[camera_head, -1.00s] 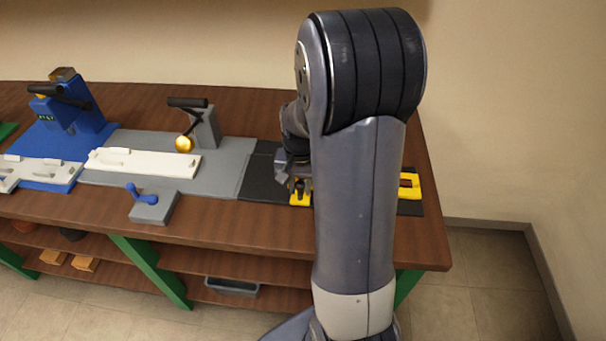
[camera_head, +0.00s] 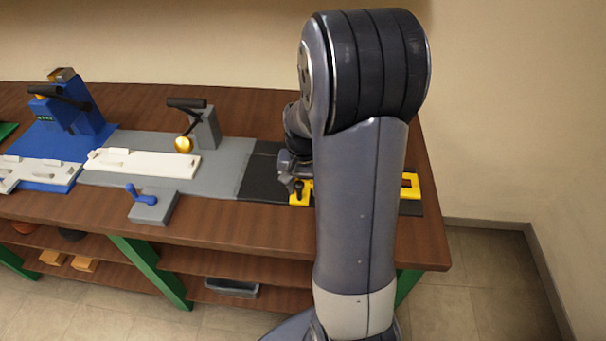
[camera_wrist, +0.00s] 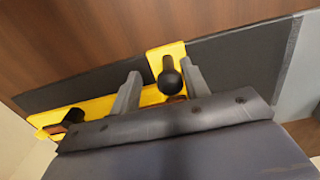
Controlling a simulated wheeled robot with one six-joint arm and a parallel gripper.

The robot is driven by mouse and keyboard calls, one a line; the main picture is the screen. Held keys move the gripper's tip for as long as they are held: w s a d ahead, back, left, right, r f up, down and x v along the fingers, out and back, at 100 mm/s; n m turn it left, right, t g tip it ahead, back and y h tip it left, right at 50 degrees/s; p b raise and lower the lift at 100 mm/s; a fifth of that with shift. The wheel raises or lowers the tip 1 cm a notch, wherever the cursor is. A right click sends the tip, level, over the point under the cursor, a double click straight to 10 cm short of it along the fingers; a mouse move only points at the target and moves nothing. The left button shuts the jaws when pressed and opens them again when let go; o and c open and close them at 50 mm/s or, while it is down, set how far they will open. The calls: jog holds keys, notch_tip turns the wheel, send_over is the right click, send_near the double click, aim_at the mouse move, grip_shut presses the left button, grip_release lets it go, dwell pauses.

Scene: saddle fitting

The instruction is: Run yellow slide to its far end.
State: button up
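The yellow slide fixture lies on a dark mat (camera_head: 258,180). In the head view its left yellow part (camera_head: 299,197) shows below my gripper (camera_head: 293,184), and a yellow frame (camera_head: 411,187) shows right of my arm. My arm hides the middle. In the wrist view a yellow block (camera_wrist: 157,58) carries an upright post with a round black knob (camera_wrist: 170,83). My gripper (camera_wrist: 163,82) is open, one finger on each side of the knob. A gap shows on the left; contact on the right cannot be told. A second dark peg (camera_wrist: 73,116) stands on the far yellow end.
Left of the mat is a grey plate (camera_head: 220,181) with a toggle clamp (camera_head: 203,125) and a white bar (camera_head: 150,163). A grey block with a blue lever (camera_head: 153,206) sits near the front edge. A blue fixture (camera_head: 88,103) stands farther left.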

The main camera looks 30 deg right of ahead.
jog(key=shift+a+r+p, duration=0.1)
jog(key=shift+r+p, duration=2.3)
jog(key=shift+r, duration=0.7)
